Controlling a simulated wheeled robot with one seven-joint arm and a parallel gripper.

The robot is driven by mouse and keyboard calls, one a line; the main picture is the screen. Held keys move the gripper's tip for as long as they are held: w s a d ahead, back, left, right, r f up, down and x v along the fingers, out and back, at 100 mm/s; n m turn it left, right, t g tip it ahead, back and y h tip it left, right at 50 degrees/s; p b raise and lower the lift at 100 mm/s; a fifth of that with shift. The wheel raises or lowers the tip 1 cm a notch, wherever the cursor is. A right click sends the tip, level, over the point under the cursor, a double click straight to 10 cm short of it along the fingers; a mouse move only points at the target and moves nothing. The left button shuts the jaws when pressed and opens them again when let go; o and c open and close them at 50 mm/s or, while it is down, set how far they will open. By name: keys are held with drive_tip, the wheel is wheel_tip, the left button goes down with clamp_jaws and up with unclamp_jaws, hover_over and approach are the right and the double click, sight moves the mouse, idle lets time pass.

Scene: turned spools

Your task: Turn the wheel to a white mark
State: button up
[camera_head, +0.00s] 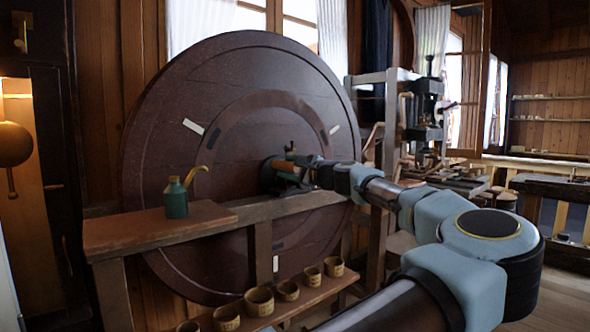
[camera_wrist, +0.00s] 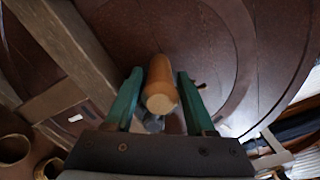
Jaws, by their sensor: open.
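The big dark brown wheel (camera_head: 185,200) stands upright behind a wooden frame; its boards also fill the wrist view (camera_wrist: 235,50). White marks show on its face at upper left (camera_head: 194,126), at right (camera_head: 334,129) and near the bottom (camera_head: 275,263). A small dark mark (camera_head: 213,139) lies just inward of the upper-left one.
A wooden beam and shelf (camera_head: 150,227) cross in front of the wheel and carry a green oil can (camera_head: 176,199). Several small round pots (camera_head: 260,301) stand on a lower shelf. A metal-framed machine (camera_head: 425,110) and benches stand at right. Open floor shows at lower right.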

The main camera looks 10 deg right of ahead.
drive_tip(key=shift+w+a, duration=0.3)
drive_tip(key=shift+w, duration=0.15)
drive_tip(key=shift+d+r+m+p, duration=0.5)
drive_tip(key=shift+r+p, duration=0.25)
drive_tip(key=shift+p, duration=0.4)
drive_tip(key=w+d+r+m+p, duration=0.2)
drive_tip(key=d+r+m+p, duration=0.2)
drive_tip(key=p, duration=0.6)
drive_tip(key=shift+d+m, duration=0.25)
drive_tip(key=shift+m, duration=0.35)
drive_tip(key=shift+w, duration=0.15)
drive_tip(key=shift+a+f, duration=0.2)
drive_tip(key=v, duration=1.1)
drive_tip(key=shift+d, duration=0.2)
